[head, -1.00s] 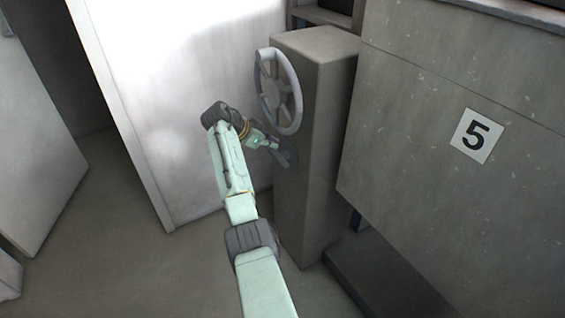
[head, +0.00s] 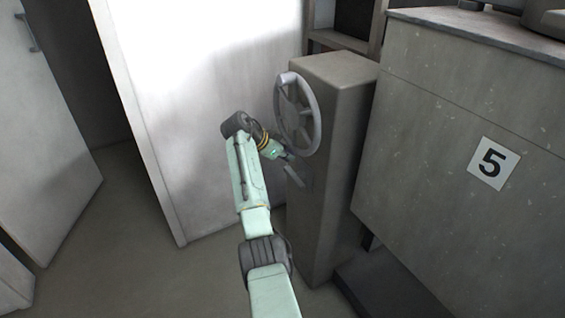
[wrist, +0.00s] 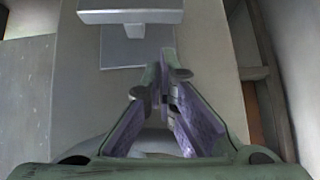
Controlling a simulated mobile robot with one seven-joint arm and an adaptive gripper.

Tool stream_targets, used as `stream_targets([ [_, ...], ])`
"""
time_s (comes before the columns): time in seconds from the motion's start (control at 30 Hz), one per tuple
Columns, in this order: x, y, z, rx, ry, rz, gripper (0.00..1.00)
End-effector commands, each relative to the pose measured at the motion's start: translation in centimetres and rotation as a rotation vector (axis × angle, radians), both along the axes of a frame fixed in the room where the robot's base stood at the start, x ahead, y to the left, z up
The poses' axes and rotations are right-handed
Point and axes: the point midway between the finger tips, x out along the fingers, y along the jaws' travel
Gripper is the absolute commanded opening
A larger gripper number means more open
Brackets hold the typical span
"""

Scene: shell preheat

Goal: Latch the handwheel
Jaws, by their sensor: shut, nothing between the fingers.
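The grey handwheel (head: 314,122) is on the left face of a grey pedestal, at the upper centre of the head view. A small grey latch lever (head: 298,178) sits below it on the same face. In the wrist view the lever (wrist: 130,16) is a flat bar on a short stem over a square plate (wrist: 142,52). My gripper (head: 288,157) is just under the wheel and above the lever. In the wrist view my gripper (wrist: 165,72) is shut and empty, its tips overlapping the plate's lower edge in the picture. Whether they touch anything cannot be told.
The grey pedestal (head: 340,160) stands beside a large grey cabinet marked 5 (head: 430,130). A white panel (head: 200,100) stands behind my arm. Another pale door (head: 45,130) is at the far left. The floor (head: 130,245) at lower left is clear.

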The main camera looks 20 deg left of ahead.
Motion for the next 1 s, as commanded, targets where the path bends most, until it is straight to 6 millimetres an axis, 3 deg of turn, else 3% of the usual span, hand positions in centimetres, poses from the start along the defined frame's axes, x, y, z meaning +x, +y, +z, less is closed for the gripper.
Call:
stream_targets([
  [0.43,-5.2,3.3,6.3,0.000,-0.001,0.002,0.00],
  [1.0,-5.9,3.7,7.3,-0.001,0.000,0.001,0.00],
])
